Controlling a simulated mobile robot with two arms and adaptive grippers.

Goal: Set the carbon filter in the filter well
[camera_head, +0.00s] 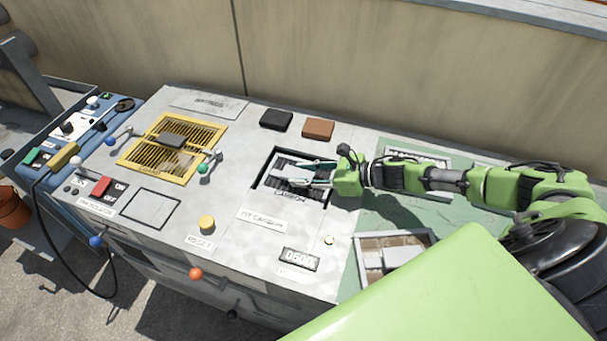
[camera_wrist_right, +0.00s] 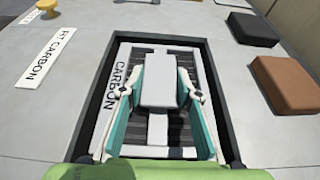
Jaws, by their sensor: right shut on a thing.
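The carbon filter (camera_wrist_right: 116,90) is a grey slatted panel with a pale block-shaped grip on top and a CARBON label along one side. My right gripper (camera_wrist_right: 158,92) is shut on that grip, one finger on each side; it also shows in the head view (camera_head: 312,173). The filter lies within the outline of the dark-edged filter well (camera_wrist_right: 220,95), with a dark gap around it. The well also shows in the grey console top in the head view (camera_head: 262,181). I cannot tell whether the filter touches the well floor. My left gripper is not in view.
A black block (camera_head: 276,119) and a brown block (camera_head: 318,129) sit behind the well. A yellow grille (camera_head: 150,160) with levers is to the left. A yellow reset button (camera_head: 207,223) and a FIT CARBON label (camera_head: 262,221) are nearer the front. A tray (camera_head: 367,272) stands at right.

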